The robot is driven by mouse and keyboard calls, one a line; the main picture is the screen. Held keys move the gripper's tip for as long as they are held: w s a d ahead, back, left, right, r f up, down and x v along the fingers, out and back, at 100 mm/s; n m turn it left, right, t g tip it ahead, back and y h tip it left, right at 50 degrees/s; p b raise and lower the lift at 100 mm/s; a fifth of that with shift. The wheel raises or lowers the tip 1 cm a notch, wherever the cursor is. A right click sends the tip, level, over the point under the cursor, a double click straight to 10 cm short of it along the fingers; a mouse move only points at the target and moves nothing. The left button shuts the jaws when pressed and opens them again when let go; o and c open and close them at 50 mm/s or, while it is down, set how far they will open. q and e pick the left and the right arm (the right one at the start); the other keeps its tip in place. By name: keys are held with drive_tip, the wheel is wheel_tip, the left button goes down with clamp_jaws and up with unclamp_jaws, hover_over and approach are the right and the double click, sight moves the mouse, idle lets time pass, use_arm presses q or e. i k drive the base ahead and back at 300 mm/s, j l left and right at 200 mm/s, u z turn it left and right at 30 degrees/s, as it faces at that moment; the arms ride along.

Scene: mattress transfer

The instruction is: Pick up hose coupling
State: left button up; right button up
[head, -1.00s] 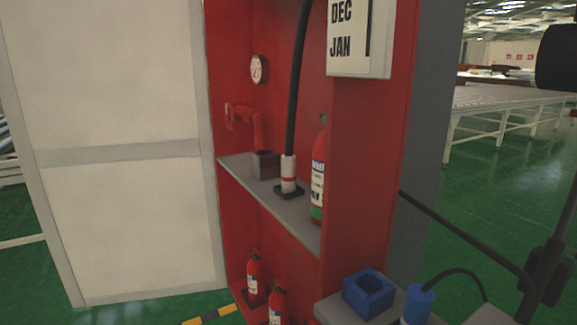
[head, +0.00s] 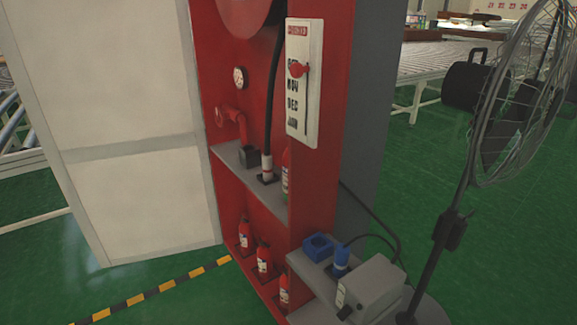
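The hose coupling (head: 267,166), white with a red band, stands upright on the grey shelf (head: 240,160) inside the red cabinet. A black hose (head: 274,95) runs up from its top. Its foot sits in or on a small dark base, and I cannot tell which. A grey open block (head: 249,156) is just left of it. Neither of my grippers is in the head view.
A fire extinguisher (head: 284,172) stands right of the coupling, partly hidden by the cabinet wall. Several more stand below. A fan (head: 520,95) stands at right. Green floor is clear in front.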

sight(267, 160)
drive_tip(key=j+z, duration=0.1)
drive_tip(key=z, duration=0.3)
drive_tip(key=i+j+z, duration=0.1)
drive_tip(key=z, duration=0.35)
drive_tip(key=j+z, duration=0.15)
drive_tip(key=z, duration=0.25)
drive_tip(key=j+z, duration=0.7)
drive_tip(key=j, duration=0.2)
drive_tip(key=k+j+z, duration=0.1)
drive_tip(key=j, duration=0.2)
drive_tip(key=k+j+z, duration=0.1)
drive_tip(key=j, duration=0.2)
drive_tip(key=k+j, duration=0.1)
drive_tip(key=j, duration=0.2)
drive_tip(key=k+j, duration=0.1)
drive_tip(key=j, duration=0.55)
drive_tip(key=k+j+z, duration=0.1)
drive_tip(key=j, duration=0.2)
